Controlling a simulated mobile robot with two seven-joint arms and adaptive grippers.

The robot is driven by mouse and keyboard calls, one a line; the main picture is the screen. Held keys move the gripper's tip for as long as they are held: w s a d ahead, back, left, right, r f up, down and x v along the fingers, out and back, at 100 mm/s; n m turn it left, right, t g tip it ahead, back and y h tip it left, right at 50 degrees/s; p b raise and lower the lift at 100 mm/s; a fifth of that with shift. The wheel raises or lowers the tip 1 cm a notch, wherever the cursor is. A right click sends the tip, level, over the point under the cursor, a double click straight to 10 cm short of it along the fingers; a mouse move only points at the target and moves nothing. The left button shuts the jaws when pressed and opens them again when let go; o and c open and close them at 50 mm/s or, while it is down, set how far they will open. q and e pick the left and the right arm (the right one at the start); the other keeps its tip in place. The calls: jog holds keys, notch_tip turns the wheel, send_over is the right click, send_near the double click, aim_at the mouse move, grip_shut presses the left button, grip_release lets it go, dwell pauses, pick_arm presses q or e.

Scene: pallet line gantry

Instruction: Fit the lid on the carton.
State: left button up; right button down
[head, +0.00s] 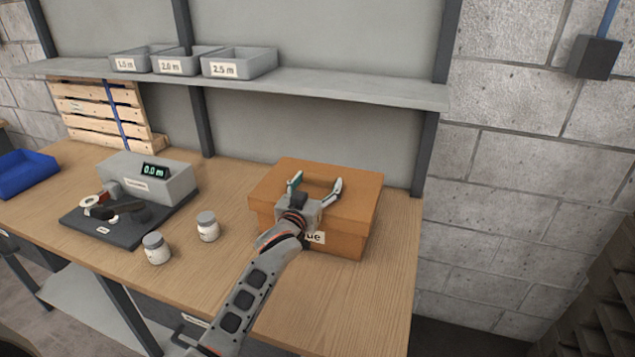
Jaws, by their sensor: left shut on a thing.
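The brown carton (346,242) stands on the wooden bench near its right end, with a white label on its front that my arm partly covers. The brown lid (360,190) is over the top of the carton, with its rim overhanging the walls. I cannot tell whether it is fully seated. My wrist hides part of the carton's front. My right gripper is not in view.
Two white jars (208,226) stand left of the carton. Further left are a grey box with a display (150,178) and a dark mat (112,228) with small items. A shelf (340,90) with grey bins (240,62) runs behind. The bench's front right is clear.

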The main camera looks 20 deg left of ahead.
pick_arm(q)
jog(key=shift+f+b, duration=0.95)
jog(key=shift+f, duration=0.85)
jog(key=o, duration=1.4)
jog(key=shift+o, duration=0.2)
jog(key=shift+s+f, duration=0.1)
jog(key=s, duration=1.2)
jog(key=shift+a, duration=0.15)
